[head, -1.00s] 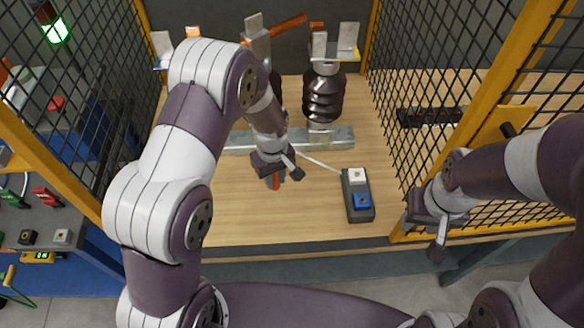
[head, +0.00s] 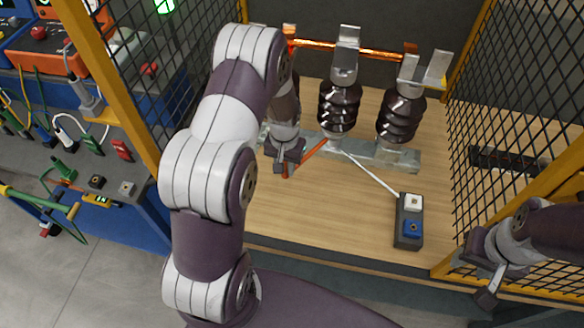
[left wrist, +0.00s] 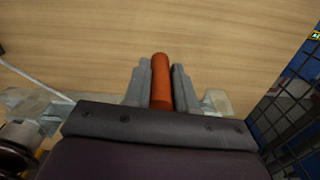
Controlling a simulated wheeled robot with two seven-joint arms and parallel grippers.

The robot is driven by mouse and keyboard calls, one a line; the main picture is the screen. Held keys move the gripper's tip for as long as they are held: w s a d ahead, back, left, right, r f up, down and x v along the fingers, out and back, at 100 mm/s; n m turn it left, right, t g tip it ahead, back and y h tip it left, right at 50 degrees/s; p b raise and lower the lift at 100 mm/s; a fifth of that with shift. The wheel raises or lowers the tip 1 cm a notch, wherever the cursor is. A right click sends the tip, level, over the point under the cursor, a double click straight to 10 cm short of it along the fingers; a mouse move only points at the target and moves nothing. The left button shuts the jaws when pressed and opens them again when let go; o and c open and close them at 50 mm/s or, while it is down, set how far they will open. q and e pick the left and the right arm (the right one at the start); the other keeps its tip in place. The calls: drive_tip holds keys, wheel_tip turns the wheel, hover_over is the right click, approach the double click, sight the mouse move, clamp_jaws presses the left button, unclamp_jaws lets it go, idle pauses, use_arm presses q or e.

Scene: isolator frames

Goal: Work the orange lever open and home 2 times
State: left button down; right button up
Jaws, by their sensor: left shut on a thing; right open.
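The orange lever (head: 313,152) runs from the base under the middle insulator toward the front left in the head view. My left gripper (head: 287,165) is shut on its outer end, and the orange tip shows just below the fingers. In the left wrist view the lever's orange end (left wrist: 161,80) stands between the two grey fingers (left wrist: 158,88). My arm hides part of the left insulator. A copper-coloured bar (head: 372,52) lies across the top of the insulators, nearly level in the picture. My right gripper (head: 488,282) is open and empty at the right, outside the bench front.
A small box with white and blue buttons (head: 408,242) stands on the wooden bench, joined to the base by a white rod (head: 370,174). Yellow-framed mesh walls (head: 125,100) flank the bench. The wood around the button box is clear.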

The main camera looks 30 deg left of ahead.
use_arm(q)
drive_tip(key=shift+w+a+r, duration=0.15)
drive_tip(key=c, duration=0.9)
unclamp_jaws()
drive_tip(key=shift+a, duration=0.15)
wheel_tip(320, 180, up, 12)
drive_tip(key=shift+r+b, duration=0.25)
drive_tip(key=shift+b, duration=0.15)
drive_tip(key=shift+m+t, duration=0.7)
drive_tip(key=shift+m, duration=0.2)
drive_tip(key=s+d, duration=0.3)
drive_tip(key=s, duration=0.1)
drive_tip(key=s+d+r, duration=0.1)
drive_tip(key=s+d, duration=0.2)
drive_tip(key=s, duration=0.2)
drive_tip(key=s+d+r, duration=0.1)
drive_tip(key=s+d, duration=0.2)
drive_tip(key=s, duration=0.1)
drive_tip(key=shift+s+r, duration=0.1)
drive_tip(key=shift+s, duration=0.3)
